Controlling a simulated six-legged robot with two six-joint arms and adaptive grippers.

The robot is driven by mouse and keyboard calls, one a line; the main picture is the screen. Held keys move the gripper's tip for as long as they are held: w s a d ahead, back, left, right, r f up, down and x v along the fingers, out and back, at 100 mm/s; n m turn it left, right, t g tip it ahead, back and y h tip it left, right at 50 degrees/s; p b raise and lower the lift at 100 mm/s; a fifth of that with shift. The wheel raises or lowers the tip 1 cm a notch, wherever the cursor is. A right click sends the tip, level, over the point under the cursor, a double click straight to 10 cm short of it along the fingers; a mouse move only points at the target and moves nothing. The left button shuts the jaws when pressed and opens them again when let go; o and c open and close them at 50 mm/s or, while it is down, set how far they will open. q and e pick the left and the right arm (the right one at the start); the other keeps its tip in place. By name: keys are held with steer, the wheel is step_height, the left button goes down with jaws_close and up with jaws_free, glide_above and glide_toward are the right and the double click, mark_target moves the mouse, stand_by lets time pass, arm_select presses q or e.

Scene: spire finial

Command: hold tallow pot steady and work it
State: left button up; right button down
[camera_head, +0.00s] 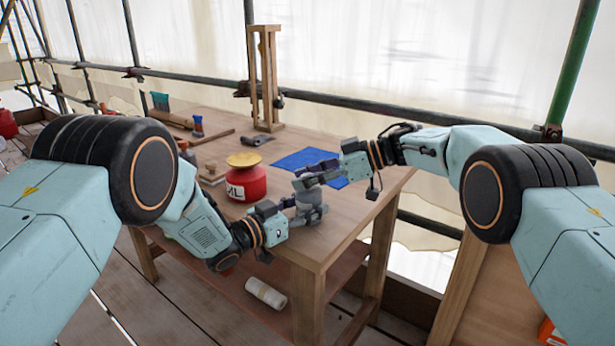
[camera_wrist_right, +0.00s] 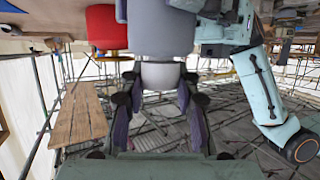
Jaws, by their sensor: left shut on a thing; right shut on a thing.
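The tallow pot (camera_head: 311,212) is a small grey cylinder near the front right edge of the wooden table (camera_head: 330,230). It appears upright on the tabletop. My left gripper (camera_head: 294,207) is shut on the pot's body from the left side. My right gripper (camera_head: 316,178) reaches in from the right and is shut on the pot's top. In the right wrist view the grey pot (camera_wrist_right: 160,28) shows at the top, and its paler top part (camera_wrist_right: 160,74) lies between the purple finger pads of my right gripper (camera_wrist_right: 160,100). The fingers hide parts of the pot.
A red container (camera_head: 247,185) with a yellow top stands left of the pot. A blue cloth (camera_head: 300,160) lies behind it. A wooden frame (camera_head: 265,85) stands at the back, with tools (camera_head: 198,127) to its left. A white roll (camera_head: 266,293) lies on the lower shelf.

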steer(key=shift+d+r+n+g, duration=0.1)
steer(key=shift+n+g, duration=0.2)
stand_by(0.5)
steer(key=c, duration=1)
jaws_free()
steer(key=shift+s, duration=0.1)
steer(key=shift+o, duration=0.2)
steer(key=shift+d, duration=0.15)
steer(key=v, duration=1.1)
steer(key=shift+d+r, duration=0.2)
steer(key=shift+d, duration=0.1)
